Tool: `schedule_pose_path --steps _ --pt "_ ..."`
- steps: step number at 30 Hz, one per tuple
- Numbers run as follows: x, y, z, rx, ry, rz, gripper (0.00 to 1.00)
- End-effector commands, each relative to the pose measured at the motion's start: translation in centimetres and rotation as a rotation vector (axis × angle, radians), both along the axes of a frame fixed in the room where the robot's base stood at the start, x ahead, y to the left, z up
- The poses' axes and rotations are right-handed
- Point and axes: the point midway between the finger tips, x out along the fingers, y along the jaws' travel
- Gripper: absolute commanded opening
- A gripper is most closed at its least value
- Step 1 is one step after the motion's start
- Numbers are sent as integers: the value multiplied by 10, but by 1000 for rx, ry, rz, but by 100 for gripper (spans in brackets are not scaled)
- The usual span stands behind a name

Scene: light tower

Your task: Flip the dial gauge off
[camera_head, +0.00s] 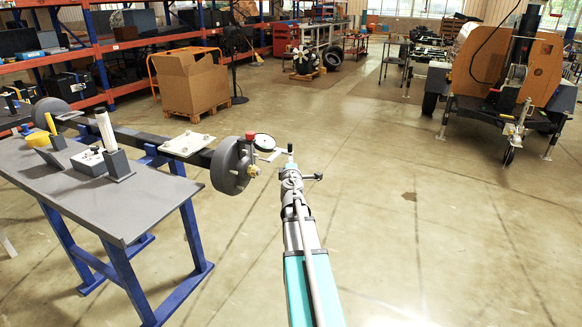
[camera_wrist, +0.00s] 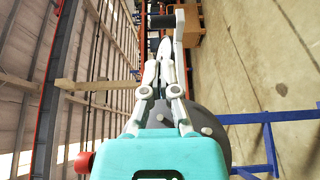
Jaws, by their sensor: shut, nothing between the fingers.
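My gripper (camera_head: 274,154) is close to the gauge and lever. Its fingers (camera_wrist: 163,62) are together and hold nothing; whether they touch the lever is unclear. I cannot make out the gauge face in the wrist view.
A grey table (camera_head: 130,205) on blue legs is at left, with a cardboard box (camera_head: 190,80) behind.

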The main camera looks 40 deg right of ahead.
Motion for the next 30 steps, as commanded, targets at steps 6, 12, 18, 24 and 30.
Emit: schedule_pose_path --steps 6,12,18,24,30 --pt "30 -25 0 0 0 0 0" --pt "52 -44 0 0 0 0 0" --pt "66 -56 0 0 0 0 0" --pt "71 -61 0 0 0 0 0" --pt "71 -61 0 0 0 0 0"
